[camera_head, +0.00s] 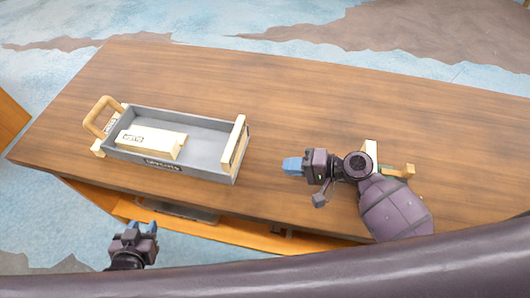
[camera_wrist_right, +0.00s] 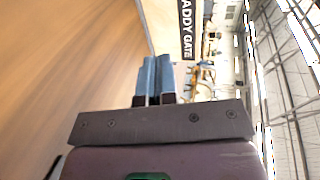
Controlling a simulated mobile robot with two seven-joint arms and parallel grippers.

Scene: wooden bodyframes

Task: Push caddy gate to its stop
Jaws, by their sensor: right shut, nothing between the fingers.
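The grey caddy (camera_head: 187,122) is an open tray on the wooden table, left of centre. Its cream gate (camera_head: 236,143) stands upright across the right end. In the right wrist view the gate (camera_wrist_right: 160,25), with a black "CADDY GATE" label partly cut off, is just beyond the fingertips. My right gripper (camera_head: 292,165) is shut and empty, right of the gate with a gap of bare table between them. It shows shut in the right wrist view (camera_wrist_right: 155,78). My left gripper (camera_head: 142,228) is open and empty, in front of the table's near edge.
A cream block (camera_head: 150,140) with dark marking lies inside the caddy. A wooden loop handle (camera_head: 100,115) stands at the caddy's left end. A cream and wooden piece (camera_head: 398,171) is partly hidden behind my right arm. The table (camera_head: 300,90) behind the caddy is clear.

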